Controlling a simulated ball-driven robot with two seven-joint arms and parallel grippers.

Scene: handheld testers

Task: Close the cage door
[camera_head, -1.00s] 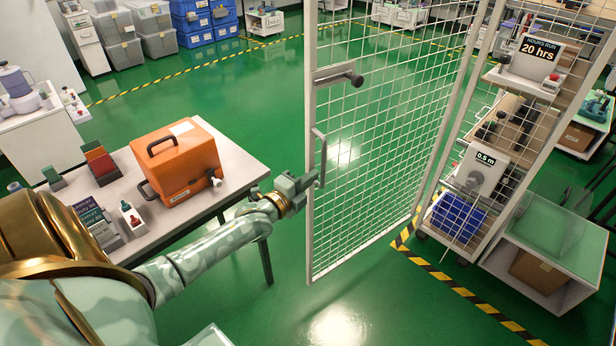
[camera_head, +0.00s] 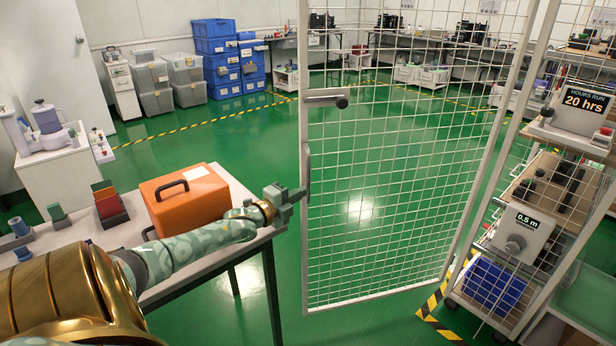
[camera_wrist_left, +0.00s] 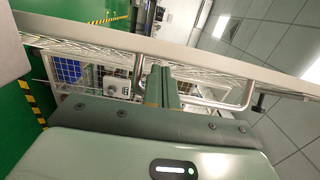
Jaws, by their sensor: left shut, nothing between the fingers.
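The cage door (camera_head: 390,190) is a white-framed wire mesh panel. It stands swung open, its free edge toward my left arm and its far side near the cage (camera_head: 535,95). A bar handle (camera_head: 306,172) is on the free edge, with a dark-knobbed latch (camera_head: 325,98) above it. My left gripper (camera_head: 299,193) is shut and empty at the handle's lower end. In the left wrist view, the shut fingers (camera_wrist_left: 158,86) reach the door frame (camera_wrist_left: 110,40) beside the handle (camera_wrist_left: 240,100). I cannot tell whether they touch. My right gripper is out of view.
A table with an orange case (camera_head: 185,203) stands under my left arm. Shelves in the cage hold a "20 hrs" tester (camera_head: 580,103), a "0.5 m" tester (camera_head: 518,233) and a blue crate (camera_head: 493,283). Yellow-black tape (camera_head: 432,303) marks the floor. Green floor behind the door is clear.

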